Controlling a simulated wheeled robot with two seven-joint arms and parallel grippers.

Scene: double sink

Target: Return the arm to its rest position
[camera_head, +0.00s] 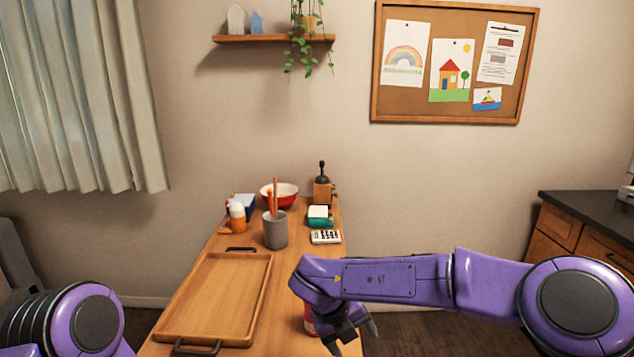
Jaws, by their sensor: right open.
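My right arm reaches in from the right, and its right gripper (352,331) hangs over the right edge of the wooden table. The gripper is open, with its dark fingers pointing down. A red object (309,320) stands on the table just left of the gripper, mostly hidden behind the wrist. I cannot tell whether the gripper touches it. My left arm shows only as a purple joint at the lower left; its gripper is out of view.
An empty wooden tray (262,290) with dark handles lies on the table (212,243). Behind it stand a grey cup (275,232) with sticks, a red bowl (287,192), a calculator (325,237) and a grinder (322,190). A dark-topped cabinet (575,225) stands at right.

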